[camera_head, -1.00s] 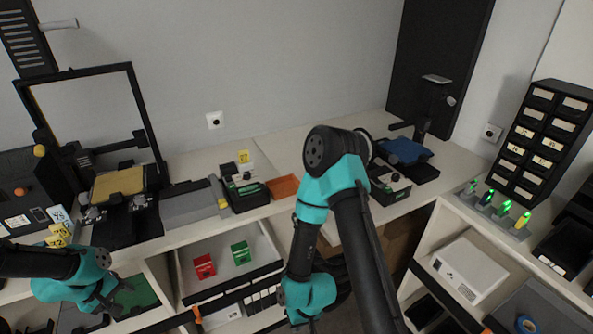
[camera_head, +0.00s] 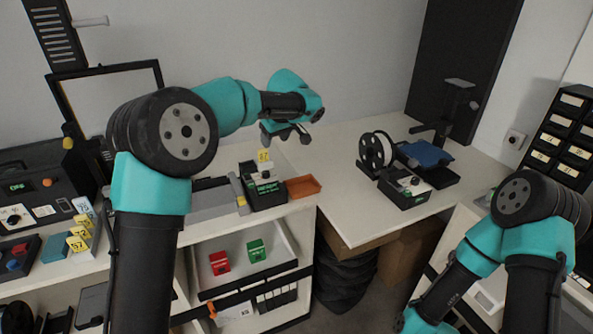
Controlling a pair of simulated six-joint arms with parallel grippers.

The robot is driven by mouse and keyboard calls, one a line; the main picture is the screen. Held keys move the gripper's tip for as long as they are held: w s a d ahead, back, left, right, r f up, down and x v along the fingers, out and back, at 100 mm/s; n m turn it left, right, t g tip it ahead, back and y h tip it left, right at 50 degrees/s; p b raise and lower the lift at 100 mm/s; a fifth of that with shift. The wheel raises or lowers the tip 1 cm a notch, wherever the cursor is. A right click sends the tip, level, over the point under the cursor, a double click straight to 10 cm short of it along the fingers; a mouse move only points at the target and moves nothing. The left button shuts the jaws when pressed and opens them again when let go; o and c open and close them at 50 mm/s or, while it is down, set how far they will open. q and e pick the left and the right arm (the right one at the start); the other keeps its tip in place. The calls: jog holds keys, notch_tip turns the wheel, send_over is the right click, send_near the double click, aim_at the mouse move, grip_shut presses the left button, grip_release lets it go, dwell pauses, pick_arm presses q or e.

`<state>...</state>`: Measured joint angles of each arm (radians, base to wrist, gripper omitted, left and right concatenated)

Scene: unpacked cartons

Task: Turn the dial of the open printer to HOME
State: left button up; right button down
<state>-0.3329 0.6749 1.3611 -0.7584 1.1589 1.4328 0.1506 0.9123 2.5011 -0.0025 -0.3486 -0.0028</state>
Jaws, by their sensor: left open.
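Two open-framed printers stand on the bench. One has a tall black frame (camera_head: 158,72) at the left, mostly hidden behind my left arm. The other has a blue bed (camera_head: 426,153) at the right. A black control box (camera_head: 268,197) with a dark dial (camera_head: 265,175) is right of the first. A similar box (camera_head: 404,198) with a dial (camera_head: 404,182) is in front of the second. The dial settings are too small to read. My left gripper (camera_head: 286,138) is open and empty, above and behind the nearer control box. My right gripper's fingers are out of frame.
A yellow number card (camera_head: 264,155) stands behind the left control box, close to my left gripper. An orange tray (camera_head: 303,187) lies to its right.

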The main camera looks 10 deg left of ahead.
aim_at(265, 172)
pick_arm(q)
jog(key=shift+a, duration=0.1)
jog(key=x, duration=1.7)
jog(key=shift+w+a+f, duration=0.1)
jog(key=shift+w, duration=0.05)
jog(key=shift+c, duration=0.4)
jog(key=c, duration=0.8)
jog(key=shift+c, duration=0.2)
